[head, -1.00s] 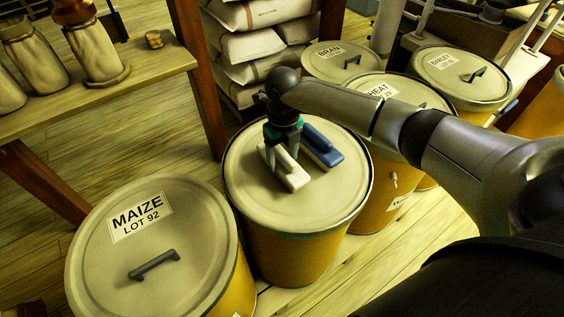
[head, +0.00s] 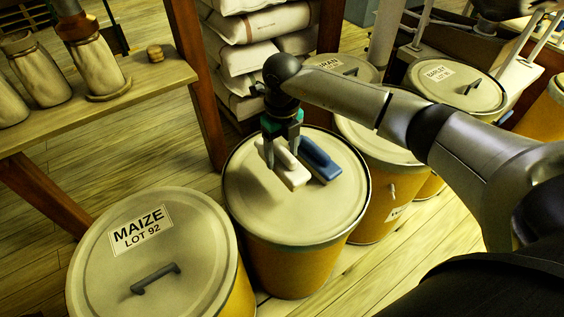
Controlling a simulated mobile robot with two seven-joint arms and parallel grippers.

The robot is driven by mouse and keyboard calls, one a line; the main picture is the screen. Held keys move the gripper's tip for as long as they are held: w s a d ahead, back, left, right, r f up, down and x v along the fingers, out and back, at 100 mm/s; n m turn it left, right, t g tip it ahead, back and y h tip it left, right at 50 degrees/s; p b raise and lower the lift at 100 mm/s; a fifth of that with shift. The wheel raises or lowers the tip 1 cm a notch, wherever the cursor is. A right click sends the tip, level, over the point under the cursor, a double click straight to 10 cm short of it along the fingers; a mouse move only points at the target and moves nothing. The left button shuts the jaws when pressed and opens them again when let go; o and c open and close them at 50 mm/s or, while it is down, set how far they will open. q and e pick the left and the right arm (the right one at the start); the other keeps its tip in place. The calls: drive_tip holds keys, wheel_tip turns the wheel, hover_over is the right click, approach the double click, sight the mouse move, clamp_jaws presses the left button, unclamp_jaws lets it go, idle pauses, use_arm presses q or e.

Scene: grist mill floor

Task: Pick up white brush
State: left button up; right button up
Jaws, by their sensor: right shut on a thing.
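The white brush (head: 293,173) is on or just above the lid (head: 250,203) of the middle drum; I cannot tell if it touches the lid. My right gripper (head: 281,160) points down and is shut on the white brush, at its far part. A blue brush (head: 321,160) lies on the same lid, close to the right of the white one. My left gripper is not in the head view.
The MAIZE drum (head: 207,255) stands at front left, and the BARLEY drum (head: 456,82) and BRAN drum (head: 345,68) stand behind. A bench (head: 130,88) with jars is at left. Stacked sacks (head: 248,58) stand behind the middle drum.

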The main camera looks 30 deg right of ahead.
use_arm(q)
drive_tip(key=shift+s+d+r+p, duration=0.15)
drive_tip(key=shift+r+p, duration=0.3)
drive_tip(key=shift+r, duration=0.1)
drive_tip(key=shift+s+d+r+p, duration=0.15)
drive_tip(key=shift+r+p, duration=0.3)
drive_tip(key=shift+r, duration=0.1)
use_arm(e)
wheel_tip(320, 180, up, 14)
drive_tip(key=shift+f, duration=0.2)
